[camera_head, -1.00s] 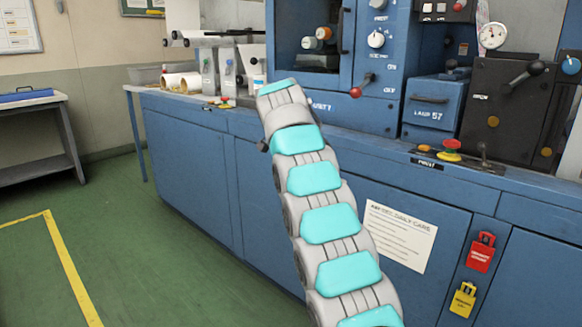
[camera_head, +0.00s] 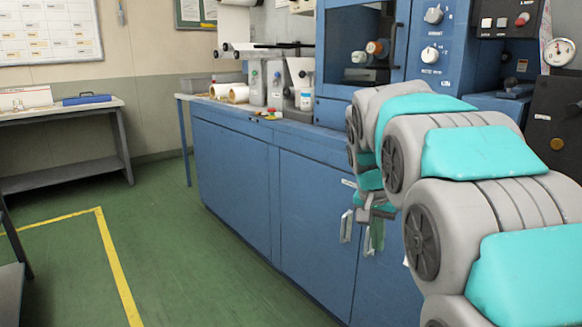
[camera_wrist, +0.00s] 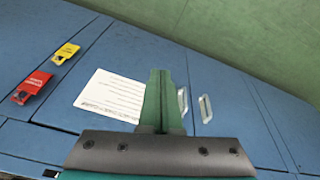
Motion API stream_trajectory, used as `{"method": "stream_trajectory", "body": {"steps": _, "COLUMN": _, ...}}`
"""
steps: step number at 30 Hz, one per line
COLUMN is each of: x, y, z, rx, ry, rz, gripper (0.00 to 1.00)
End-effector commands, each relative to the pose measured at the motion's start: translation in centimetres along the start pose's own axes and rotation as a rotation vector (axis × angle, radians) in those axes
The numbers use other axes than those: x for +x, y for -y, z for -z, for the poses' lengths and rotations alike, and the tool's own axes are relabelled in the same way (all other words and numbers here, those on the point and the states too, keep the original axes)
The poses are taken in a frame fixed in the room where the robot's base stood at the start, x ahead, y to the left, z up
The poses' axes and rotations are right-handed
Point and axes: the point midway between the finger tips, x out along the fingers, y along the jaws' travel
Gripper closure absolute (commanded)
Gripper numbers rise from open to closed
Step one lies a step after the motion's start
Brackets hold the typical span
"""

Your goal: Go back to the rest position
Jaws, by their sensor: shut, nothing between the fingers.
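My gripper (camera_head: 377,236) hangs below my folded arm in front of the blue cabinet front (camera_head: 235,185), pointing down; much of it is hidden by arm links in the head view. In the wrist view its two green fingers (camera_wrist: 160,78) are together with nothing between them. Behind the fingers are the cabinet doors and a white paper notice (camera_wrist: 110,96). I cannot tell the exact gap to the doors.
Two pale door handles (camera_wrist: 205,108) show by the fingers. Red (camera_wrist: 33,86) and yellow (camera_wrist: 66,53) lockout tags hang on the cabinet. Paper rolls (camera_head: 238,94) and bottles stand on the counter. A side table (camera_head: 65,110) is at left. Green floor (camera_head: 190,270) between is clear.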

Motion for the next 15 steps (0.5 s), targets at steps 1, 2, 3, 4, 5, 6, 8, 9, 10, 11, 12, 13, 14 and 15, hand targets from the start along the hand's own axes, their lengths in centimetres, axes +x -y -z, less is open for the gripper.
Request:
{"method": "stream_trajectory", "body": {"steps": 1, "x": 0.2, "y": -1.3, "z": -2.0, "rx": -0.034, "ry": 0.026, "rz": -0.005, "gripper": 1.0}}
{"method": "stream_trajectory", "body": {"steps": 2, "x": 0.3, "y": -2.0, "z": -3.2, "rx": -0.057, "ry": 0.04, "rz": -0.005, "gripper": 1.0}}
{"method": "stream_trajectory", "body": {"steps": 3, "x": 0.6, "y": -2.9, "z": -4.8, "rx": -0.088, "ry": 0.062, "rz": -0.007, "gripper": 1.0}}
{"method": "stream_trajectory", "body": {"steps": 4, "x": 0.8, "y": -3.6, "z": -6.0, "rx": -0.112, "ry": 0.079, "rz": -0.007, "gripper": 1.0}}
{"method": "stream_trajectory", "body": {"steps": 5, "x": 0.9, "y": -4.3, "z": -7.2, "rx": -0.135, "ry": 0.092, "rz": -0.006, "gripper": 1.0}}
{"method": "stream_trajectory", "body": {"steps": 6, "x": 1.3, "y": -5.2, "z": -8.9, "rx": -0.167, "ry": 0.114, "rz": -0.006, "gripper": 1.0}}
{"method": "stream_trajectory", "body": {"steps": 8, "x": 1.7, "y": -6.5, "z": -11.3, "rx": -0.213, "ry": 0.143, "rz": -0.001, "gripper": 1.0}}
{"method": "stream_trajectory", "body": {"steps": 9, "x": 2.0, "y": -7.3, "z": -13.0, "rx": -0.244, "ry": 0.163, "rz": 0.003, "gripper": 1.0}}
{"method": "stream_trajectory", "body": {"steps": 10, "x": 2.3, "y": -7.9, "z": -14.3, "rx": -0.268, "ry": 0.179, "rz": 0.006, "gripper": 1.0}}
{"method": "stream_trajectory", "body": {"steps": 11, "x": 2.5, "y": -8.6, "z": -15.7, "rx": -0.292, "ry": 0.195, "rz": 0.008, "gripper": 1.0}}
{"method": "stream_trajectory", "body": {"steps": 12, "x": 2.9, "y": -9.4, "z": -17.4, "rx": -0.323, "ry": 0.214, "rz": 0.014, "gripper": 1.0}}
{"method": "stream_trajectory", "body": {"steps": 13, "x": 3.2, "y": -10.1, "z": -18.8, "rx": -0.347, "ry": 0.233, "rz": 0.017, "gripper": 1.0}}
{"method": "stream_trajectory", "body": {"steps": 14, "x": 3.4, "y": -10.7, "z": -20.2, "rx": -0.369, "ry": 0.247, "rz": 0.022, "gripper": 1.0}}
{"method": "stream_trajectory", "body": {"steps": 15, "x": 3.8, "y": -11.5, "z": -22.0, "rx": -0.4, "ry": 0.268, "rz": 0.029, "gripper": 1.0}}
